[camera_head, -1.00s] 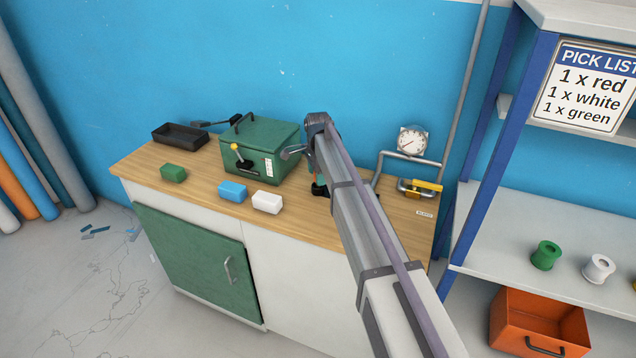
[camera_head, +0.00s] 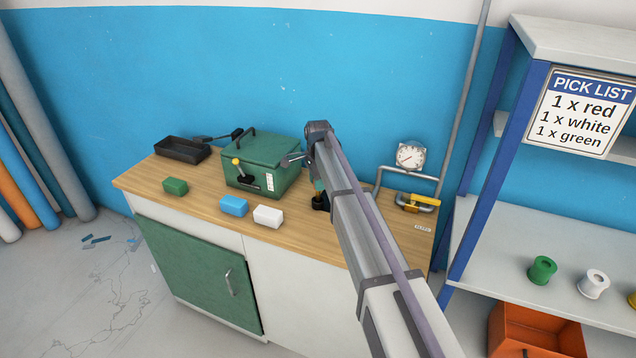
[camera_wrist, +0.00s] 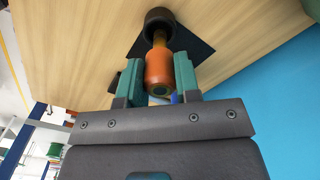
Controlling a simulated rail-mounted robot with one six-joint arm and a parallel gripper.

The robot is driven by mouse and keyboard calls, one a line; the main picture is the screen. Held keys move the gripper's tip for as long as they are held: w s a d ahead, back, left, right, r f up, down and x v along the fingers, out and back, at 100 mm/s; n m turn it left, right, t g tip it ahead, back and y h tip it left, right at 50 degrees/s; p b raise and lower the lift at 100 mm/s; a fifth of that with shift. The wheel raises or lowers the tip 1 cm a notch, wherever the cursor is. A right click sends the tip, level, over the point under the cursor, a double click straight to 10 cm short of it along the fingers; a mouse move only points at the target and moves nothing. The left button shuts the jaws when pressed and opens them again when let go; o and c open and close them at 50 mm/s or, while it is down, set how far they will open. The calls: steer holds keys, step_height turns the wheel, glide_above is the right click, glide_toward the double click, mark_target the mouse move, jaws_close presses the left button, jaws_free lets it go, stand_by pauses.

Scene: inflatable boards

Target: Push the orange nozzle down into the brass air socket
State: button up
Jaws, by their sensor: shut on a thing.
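My gripper (camera_wrist: 159,76) has teal fingers on both sides of the orange nozzle (camera_wrist: 160,70) and is shut on it in the wrist view. The nozzle's narrow, brownish neck points at a dark round collar (camera_wrist: 159,18) on a black plate (camera_wrist: 190,42) on the bench. This collar appears to be the air socket; its brass is not clear. The neck overlaps the collar's edge, and I cannot tell whether it is inside. In the head view, my gripper (camera_head: 318,185) is over the small black base (camera_head: 320,202), mostly hidden behind my arm.
On the wooden bench (camera_head: 190,188), a green box (camera_head: 262,160) with a lever stands left of my gripper. A gauge (camera_head: 410,156) and a pipe with a yellow handle (camera_head: 420,200) stand to the right.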

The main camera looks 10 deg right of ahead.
step_height(320, 180, up, 12)
steer(key=p, duration=1)
steer(key=shift+r, duration=0.1)
